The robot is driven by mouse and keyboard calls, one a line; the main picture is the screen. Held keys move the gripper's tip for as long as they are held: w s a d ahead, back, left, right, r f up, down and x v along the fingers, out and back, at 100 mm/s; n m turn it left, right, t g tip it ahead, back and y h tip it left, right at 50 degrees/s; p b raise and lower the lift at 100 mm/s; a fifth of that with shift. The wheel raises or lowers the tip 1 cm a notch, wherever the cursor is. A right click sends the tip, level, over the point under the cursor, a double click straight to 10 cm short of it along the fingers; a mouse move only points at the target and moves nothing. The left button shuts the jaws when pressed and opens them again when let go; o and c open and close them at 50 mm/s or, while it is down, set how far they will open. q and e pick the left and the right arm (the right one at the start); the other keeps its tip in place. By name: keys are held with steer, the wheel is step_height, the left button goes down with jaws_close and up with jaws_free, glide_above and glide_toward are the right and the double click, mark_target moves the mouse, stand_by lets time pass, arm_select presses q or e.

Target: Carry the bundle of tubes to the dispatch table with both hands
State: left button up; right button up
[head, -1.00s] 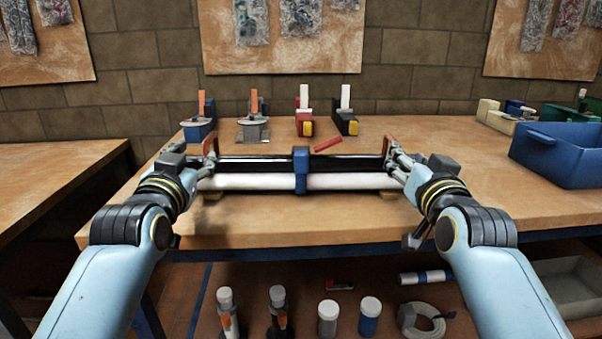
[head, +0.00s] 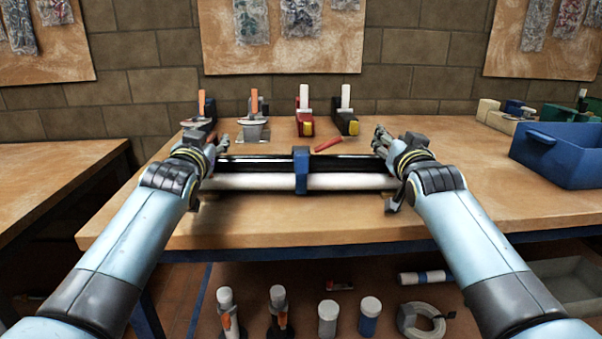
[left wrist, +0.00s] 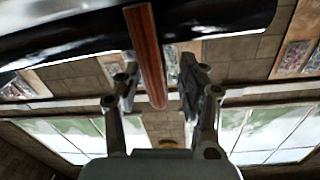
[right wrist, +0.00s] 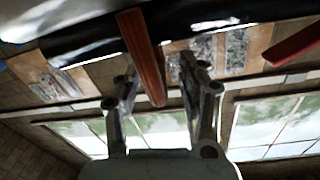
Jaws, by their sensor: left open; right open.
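The bundle of tubes, a black tube (head: 257,163) behind a white tube (head: 250,182) with a blue clamp (head: 301,170) around the middle, lies crosswise on the wooden table. My left gripper (head: 222,143) is open at its left end, and my right gripper (head: 381,139) is open at its right end. A red-brown bar (left wrist: 147,55) shows between the spread fingers in the left wrist view, with gaps beside it. A similar bar (right wrist: 143,58) shows in the right wrist view. My wrists hide the bundle's ends in the head view. I cannot tell which table is for dispatch.
Several tape dispensers (head: 304,122) stand behind the bundle, and a loose red piece (head: 329,145) lies just beyond it. A blue bin (head: 562,155) stands at the right. Another wooden table (head: 50,185) at the left has a bare top. Bottles and a coil (head: 420,318) are below.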

arm_select(q)
jaws_close()
arm_select(e)
jaws_close()
